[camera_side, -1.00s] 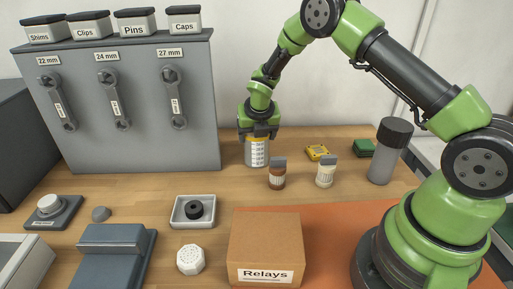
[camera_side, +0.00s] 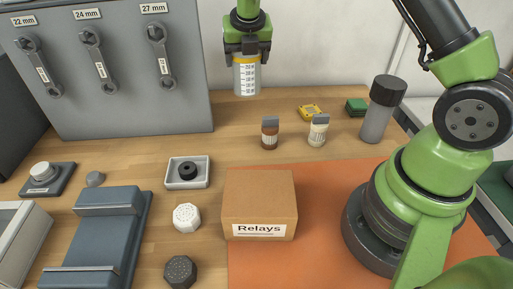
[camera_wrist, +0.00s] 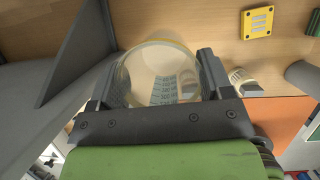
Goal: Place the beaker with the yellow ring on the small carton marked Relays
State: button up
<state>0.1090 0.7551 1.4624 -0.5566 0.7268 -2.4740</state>
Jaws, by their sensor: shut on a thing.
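The beaker with the yellow ring (camera_side: 246,77) is a clear, graduated cylinder. My gripper (camera_side: 246,50) is shut on it near its rim and holds it upright, at the back of the table beside the grey cabinet. In the wrist view the beaker (camera_wrist: 162,75) fills the space between the two fingers of my gripper (camera_wrist: 160,85), with its mouth facing the camera. The carton marked Relays (camera_side: 260,200) is a closed brown box at the front middle, partly on the orange mat. Its top is bare.
A grey cylinder (camera_side: 376,118) is to the right. A white tray with a black ring (camera_side: 188,184) and a white knob (camera_side: 186,217) lie left of the carton. The grey cabinet (camera_side: 130,90) stands left.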

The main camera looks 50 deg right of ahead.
jog(key=s+a+r+m+g, duration=0.3)
jog(key=s+a+r+m, duration=0.1)
jog(key=s+a+m, duration=0.55)
jog(key=s+a+r+m+g, duration=0.3)
jog(key=s+a+r+m, duration=0.1)
jog(key=s+a+m, duration=0.6)
jog(key=shift+n+g, duration=0.25)
jog(key=shift+g, duration=0.05)
jog(key=shift+s+a+f, duration=0.2)
jog(key=shift+s+f, duration=0.05)
jog(key=shift+f, duration=1.35)
jog(key=shift+s+a+f, duration=0.15)
jog(key=shift+s+f, duration=0.1)
jog(key=shift+f, duration=1.35)
jog(key=shift+s+a+f, duration=0.2)
jog(key=shift+s+f, duration=0.05)
jog(key=shift+f, duration=1.35)
jog(key=shift+f, duration=0.15)
jog(key=o, duration=0.9)
jog(key=v, duration=1.2)
jog(key=shift+a, duration=0.2)
